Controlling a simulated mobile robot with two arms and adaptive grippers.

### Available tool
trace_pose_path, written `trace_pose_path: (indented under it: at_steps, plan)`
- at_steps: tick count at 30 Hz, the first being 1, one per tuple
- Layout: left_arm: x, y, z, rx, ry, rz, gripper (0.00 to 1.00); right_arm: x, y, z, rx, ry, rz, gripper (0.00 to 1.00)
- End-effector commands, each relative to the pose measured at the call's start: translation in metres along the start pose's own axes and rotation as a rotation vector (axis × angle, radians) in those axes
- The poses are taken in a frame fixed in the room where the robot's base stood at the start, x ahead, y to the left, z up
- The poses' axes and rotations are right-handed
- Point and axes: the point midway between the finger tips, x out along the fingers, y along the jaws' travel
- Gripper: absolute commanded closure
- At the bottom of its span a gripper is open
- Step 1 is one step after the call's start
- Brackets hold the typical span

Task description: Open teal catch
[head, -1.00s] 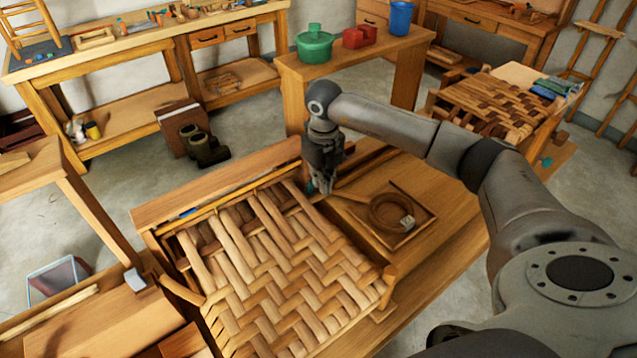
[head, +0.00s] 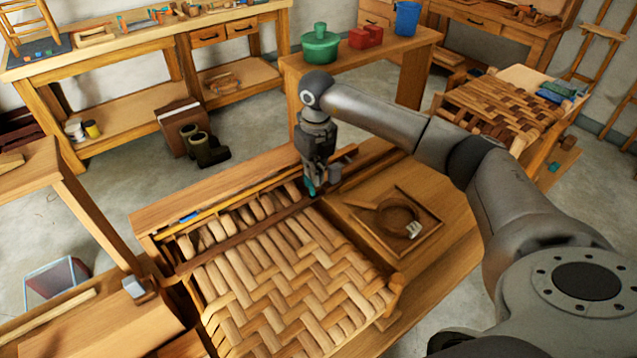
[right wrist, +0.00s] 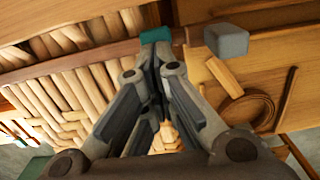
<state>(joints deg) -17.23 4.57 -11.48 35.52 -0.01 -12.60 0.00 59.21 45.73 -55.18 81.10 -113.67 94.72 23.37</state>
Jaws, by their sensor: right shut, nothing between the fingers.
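The teal catch (head: 310,187) is a small block at the right end of the long dark bar (head: 245,232) that lies across the woven bark seat (head: 290,280). My right gripper (head: 314,178) points down right at the catch, its fingers shut and empty. In the right wrist view the teal catch (right wrist: 155,35) shows just beyond the fingertips (right wrist: 158,55); whether they touch it I cannot tell. A grey block (right wrist: 227,40) sits to the right of the catch. My left gripper is not in view.
A shallow wooden tray (head: 437,222) with a coil of strip lies on the bench right of the seat. A back table (head: 430,40) holds a green pot (head: 320,46), red blocks and a blue bucket (head: 407,18). Boots (head: 205,146) stand on the floor.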

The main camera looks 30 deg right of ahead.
Motion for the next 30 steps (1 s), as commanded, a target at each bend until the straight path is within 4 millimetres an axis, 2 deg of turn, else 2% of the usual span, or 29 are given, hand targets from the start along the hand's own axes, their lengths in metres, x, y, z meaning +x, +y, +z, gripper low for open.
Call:
trace_pose_path:
  at_steps: [1,19,22,30]
  plan:
    - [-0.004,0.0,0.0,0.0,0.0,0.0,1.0,0.019,0.005,-0.02,-0.014,0.072,-0.001,1.0]
    - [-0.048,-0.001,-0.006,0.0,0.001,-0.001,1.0,-0.048,0.003,-0.025,-0.011,0.057,-0.003,1.0]
    - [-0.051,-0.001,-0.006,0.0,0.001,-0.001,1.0,-0.054,0.003,-0.026,-0.011,0.056,-0.003,1.0]
    - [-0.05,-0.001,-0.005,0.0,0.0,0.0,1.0,-0.054,0.003,-0.025,-0.01,0.054,-0.004,1.0]
